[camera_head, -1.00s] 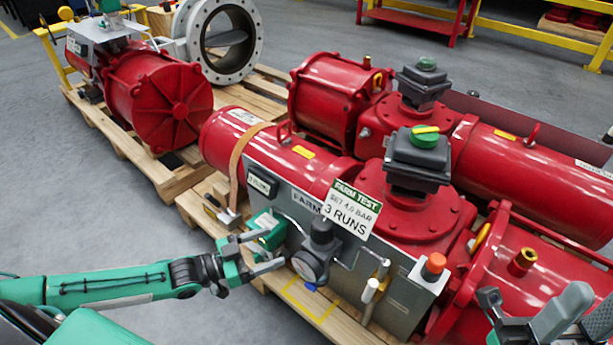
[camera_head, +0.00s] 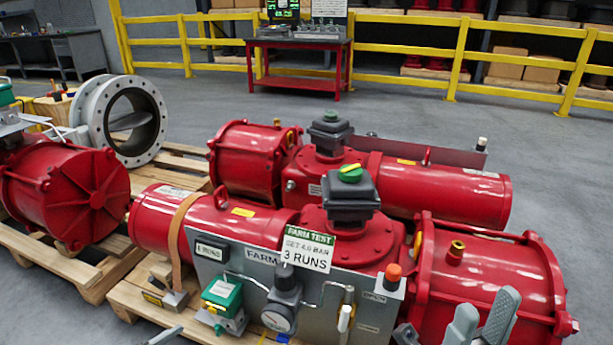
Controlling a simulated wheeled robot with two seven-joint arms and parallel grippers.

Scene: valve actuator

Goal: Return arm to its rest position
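My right gripper (camera_head: 470,324) shows at the bottom right edge, its grey fingers spread apart with nothing seen between them. It is in front of the red actuator's right cylinder (camera_head: 495,270); its lower part is cut off. Of my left gripper, only a grey finger piece (camera_head: 164,336) seems to show at the bottom edge, left of the green valve box (camera_head: 222,295); the rest of that arm is out of view. The grey control panel (camera_head: 330,310) carries a gauge (camera_head: 278,318), an orange button (camera_head: 393,272) and a "3 RUNS" sign (camera_head: 308,249).
Wooden pallets (camera_head: 150,290) carry the actuators. A second red actuator (camera_head: 440,190) lies behind, another red cylinder (camera_head: 65,195) at left. A grey flanged ring (camera_head: 128,120) stands at back left. Yellow railings (camera_head: 400,80) and a red bench (camera_head: 298,60) are beyond open floor.

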